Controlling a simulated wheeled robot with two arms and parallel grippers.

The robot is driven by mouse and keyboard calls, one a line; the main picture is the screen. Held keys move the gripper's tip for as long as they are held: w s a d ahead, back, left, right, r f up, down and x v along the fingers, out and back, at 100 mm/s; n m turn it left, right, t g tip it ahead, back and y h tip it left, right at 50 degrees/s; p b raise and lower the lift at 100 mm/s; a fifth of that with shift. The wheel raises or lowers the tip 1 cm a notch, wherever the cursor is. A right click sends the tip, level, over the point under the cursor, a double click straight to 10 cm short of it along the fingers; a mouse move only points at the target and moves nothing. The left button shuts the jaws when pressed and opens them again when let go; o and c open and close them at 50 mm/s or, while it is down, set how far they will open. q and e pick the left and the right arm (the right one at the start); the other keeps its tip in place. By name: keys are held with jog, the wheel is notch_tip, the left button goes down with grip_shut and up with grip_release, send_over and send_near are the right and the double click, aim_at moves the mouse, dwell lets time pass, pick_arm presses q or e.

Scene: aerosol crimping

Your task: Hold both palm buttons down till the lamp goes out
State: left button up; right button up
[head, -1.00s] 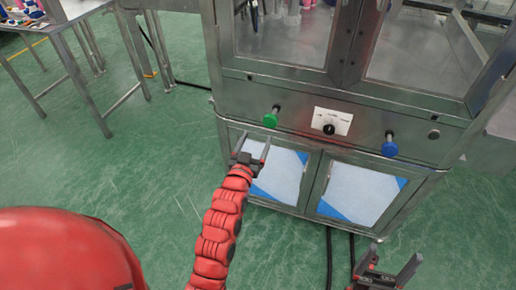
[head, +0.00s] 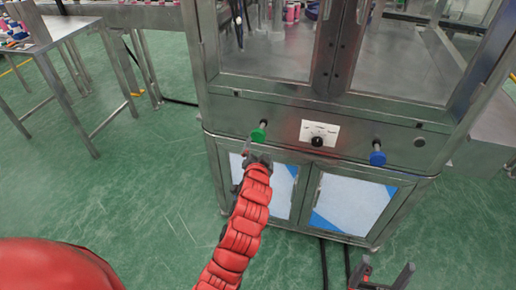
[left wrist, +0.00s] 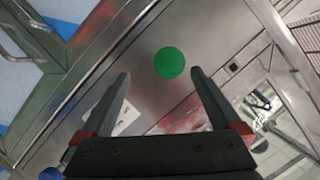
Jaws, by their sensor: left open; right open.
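The green palm button (head: 258,132) sticks out from the left of the steel machine's front panel. The blue palm button (head: 377,157) sticks out further right. My left gripper (head: 258,152) is open, just below and in front of the green button. In the left wrist view the green button (left wrist: 169,63) shows between the open fingertips (left wrist: 160,74), with no contact visible. The blue button (left wrist: 50,174) is at that view's lower left edge. My right gripper (head: 386,270) is open and empty at the bottom, well apart from the blue button. A red glow lies on the panel; the lamp itself is not clearly visible.
A white plate (head: 327,131) with a black knob (head: 317,142) sits between the buttons. Glazed doors are above and cabinet doors (head: 345,205) below. A steel table (head: 62,30) stands at the left. Green floor (head: 150,200) is free in front.

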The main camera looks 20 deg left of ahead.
aim_at(259, 131)
pick_arm(q)
jog(key=shift+m+y, duration=0.3)
jog(key=shift+y, duration=0.2)
jog(key=x, duration=0.4)
jog(key=r+x, duration=0.1)
jog(key=x, duration=0.7)
jog(key=shift+w+a+r, duration=0.15)
jog(key=shift+w+r, duration=0.1)
jog(key=shift+r, duration=0.05)
jog(key=c, duration=1.4)
jog(key=shift+c, duration=0.2)
